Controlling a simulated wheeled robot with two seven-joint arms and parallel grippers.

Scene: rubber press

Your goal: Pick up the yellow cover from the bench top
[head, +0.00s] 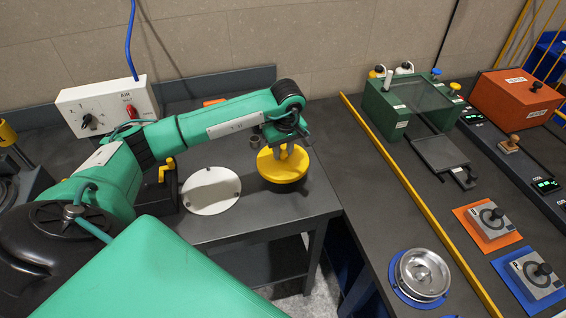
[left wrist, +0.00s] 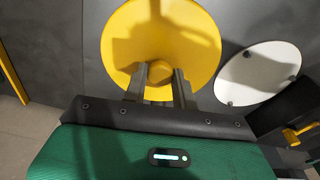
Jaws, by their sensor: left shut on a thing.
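The yellow cover (head: 283,171) is a round disc at the bench top (head: 235,218), right of a white round plate (head: 210,191). My left gripper (head: 286,152) reaches down over it from above and is shut on its raised middle. In the left wrist view the yellow cover (left wrist: 163,48) fills the upper middle, with the two fingers of my left gripper (left wrist: 160,80) at its centre. I cannot tell whether the cover touches the bench or hangs just above it. My right gripper is not in view.
A white control box (head: 106,106) stands at the back left. A yellow strip (head: 420,200) runs along the right bench, which holds a green machine (head: 405,105), an orange box (head: 515,95) and a round metal dish (head: 422,273). The bench in front of the cover is clear.

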